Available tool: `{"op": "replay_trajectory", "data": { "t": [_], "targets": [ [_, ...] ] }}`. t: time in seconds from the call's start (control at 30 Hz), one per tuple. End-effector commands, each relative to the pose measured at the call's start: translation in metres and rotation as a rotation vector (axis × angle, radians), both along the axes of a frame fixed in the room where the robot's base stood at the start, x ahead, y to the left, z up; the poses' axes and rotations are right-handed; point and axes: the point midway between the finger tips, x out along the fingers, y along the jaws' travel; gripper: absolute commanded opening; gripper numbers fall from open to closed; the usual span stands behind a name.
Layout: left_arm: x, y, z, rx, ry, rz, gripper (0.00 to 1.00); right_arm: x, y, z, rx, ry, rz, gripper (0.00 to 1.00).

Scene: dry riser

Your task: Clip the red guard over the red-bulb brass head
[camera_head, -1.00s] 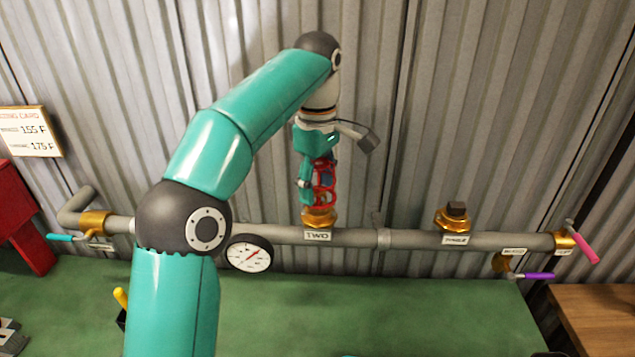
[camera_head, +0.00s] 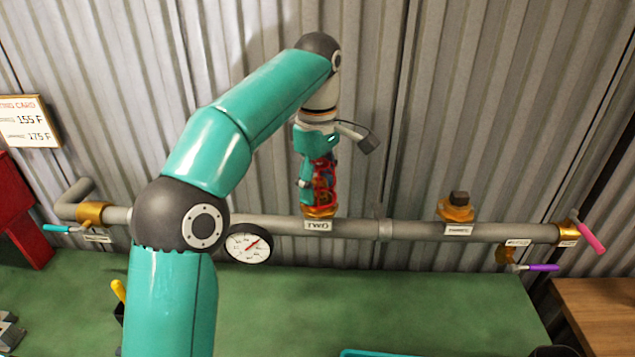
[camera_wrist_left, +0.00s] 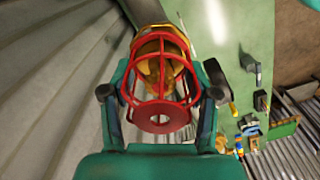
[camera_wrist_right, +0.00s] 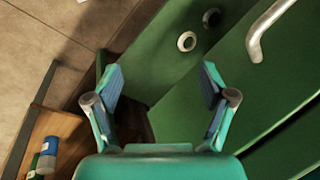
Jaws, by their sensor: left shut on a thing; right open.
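The red wire guard (camera_head: 327,182) is held by my left gripper (camera_head: 318,180) at the outlet labelled TWO. In the left wrist view the guard (camera_wrist_left: 160,92) sits between the two fingers, with its ringed end nearest the camera. A brass head (camera_wrist_left: 160,65) shows inside the cage bars. In the head view the guard's lower end meets the brass fitting (camera_head: 319,211) on the pipe. The bulb's colour cannot be made out, and whether the guard is clipped cannot be told. My right gripper (camera_wrist_right: 160,90) is open and empty, shown only in its wrist view.
A grey pipe (camera_head: 410,230) runs along the corrugated wall. It carries a gauge (camera_head: 248,243), a plugged brass outlet (camera_head: 457,207), and teal, pink (camera_head: 588,236) and purple (camera_head: 540,268) valve handles. A card (camera_head: 28,124) hangs left. The green bench (camera_head: 420,300) is largely clear.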

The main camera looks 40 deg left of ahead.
Motion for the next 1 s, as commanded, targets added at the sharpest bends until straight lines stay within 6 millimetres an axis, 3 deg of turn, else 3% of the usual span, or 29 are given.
{"op": "replay_trajectory", "data": {
  "t": [0.47,0.5,0.63,1.0],
  "targets": [
    [0.000,0.000,-0.013,0.000,0.002,0.000,0.24,0.000,0.000,-0.010,0.000,0.000,0.000,0.82],
    [0.000,0.000,-0.012,0.000,0.001,0.000,0.66,0.000,0.000,-0.009,0.000,0.000,0.000,0.82],
    [0.000,0.000,-0.012,0.000,0.001,0.000,0.87,0.000,0.000,-0.009,0.000,0.000,0.000,0.82],
    [0.000,0.000,-0.012,0.000,0.001,0.000,0.89,0.000,0.000,-0.008,0.000,0.000,0.000,0.82]
  ]
}}
